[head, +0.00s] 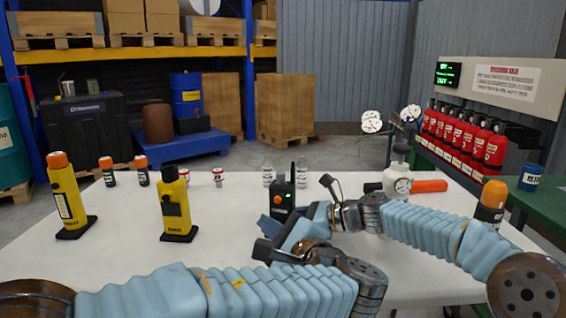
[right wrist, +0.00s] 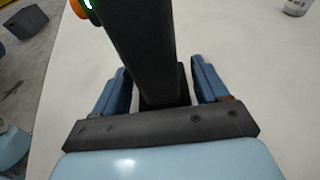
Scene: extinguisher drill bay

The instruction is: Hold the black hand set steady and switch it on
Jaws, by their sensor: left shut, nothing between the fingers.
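The black hand set (head: 282,200) stands upright near the middle of the white table, antenna up, with a small green patch on its face. In the head view my right gripper (head: 314,214) reaches in from the right. My left gripper (head: 300,232) is shut and empty, just in front of the hand set. It overlaps the hand set's lower part, so I cannot tell whether they touch.
Two yellow devices (head: 66,195) (head: 175,205) stand on the left of the table (head: 120,260). Small orange-capped and red-and-white items are along the back. The left front is clear.

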